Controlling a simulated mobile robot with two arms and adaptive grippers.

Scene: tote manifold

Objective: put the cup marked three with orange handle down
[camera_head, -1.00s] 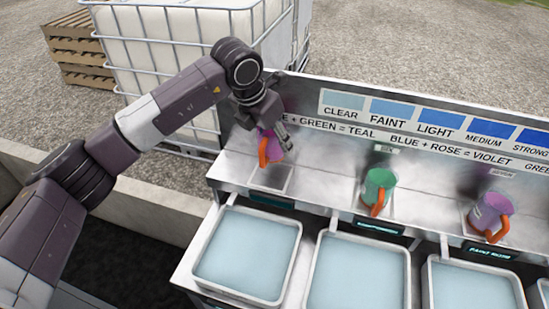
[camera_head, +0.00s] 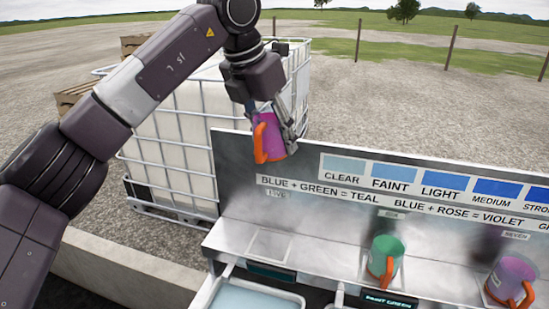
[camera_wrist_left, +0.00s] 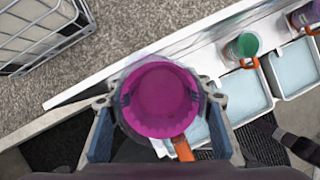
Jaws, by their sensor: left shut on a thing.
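A magenta cup (camera_head: 270,137) with an orange handle (camera_head: 260,143) is held in the air in the head view, in front of the tank and level with the backboard's upper left edge. My left gripper (camera_head: 273,122) is shut on it from above. In the left wrist view the cup (camera_wrist_left: 160,97) sits between both fingers, its open top facing the camera and its handle toward the bottom. No number on the cup can be read. An empty square spot (camera_head: 269,244) is on the steel shelf (camera_head: 325,250) below it.
A green cup (camera_head: 386,258) and a purple cup (camera_head: 511,280), both with orange handles, stand farther right on the shelf. Liquid-filled trays (camera_head: 250,297) line its front. The backboard (camera_head: 300,165) rises behind. A caged white tank (camera_head: 180,150) stands behind at left.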

